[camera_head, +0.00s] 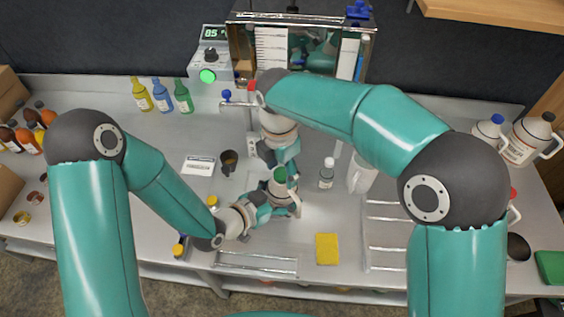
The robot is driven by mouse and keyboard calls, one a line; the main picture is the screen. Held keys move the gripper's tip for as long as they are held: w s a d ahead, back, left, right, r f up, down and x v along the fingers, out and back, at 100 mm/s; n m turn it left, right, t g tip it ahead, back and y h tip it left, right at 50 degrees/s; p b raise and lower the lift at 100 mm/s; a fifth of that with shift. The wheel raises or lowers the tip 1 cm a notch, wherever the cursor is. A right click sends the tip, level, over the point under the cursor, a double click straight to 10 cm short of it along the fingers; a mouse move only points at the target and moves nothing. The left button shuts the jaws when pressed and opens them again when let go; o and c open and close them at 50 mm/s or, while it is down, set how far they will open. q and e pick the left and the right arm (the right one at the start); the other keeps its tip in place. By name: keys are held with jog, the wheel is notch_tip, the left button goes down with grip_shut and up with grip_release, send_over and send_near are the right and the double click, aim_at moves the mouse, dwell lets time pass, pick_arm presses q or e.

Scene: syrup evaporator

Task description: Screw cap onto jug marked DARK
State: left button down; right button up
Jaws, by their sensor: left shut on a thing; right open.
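A jug (295,203) stands near the middle of the bench, mostly hidden by my grippers; its pale handle side shows. A green cap (280,174) is at the top of the jug; I cannot tell whether it is seated or tilted. The label on this jug is not readable. My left gripper (268,205) is shut on the jug from the left side, low on its body. My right gripper (281,162) points down from above, open, with its fingers close to the green cap; contact is unclear.
A small clear bottle (327,174) and a white pitcher (361,174) stand right of the jug. A dark cup (229,162) stands left. A yellow sponge (327,248) lies in front. Metal racks (385,235) lie front right. The steel evaporator (300,18) is behind.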

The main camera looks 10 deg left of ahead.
grip_shut()
jog(key=m, duration=1.8)
jog(key=shift+a, duration=0.1)
jog(key=m, duration=0.6)
jog(key=shift+o, duration=0.6)
grip_release()
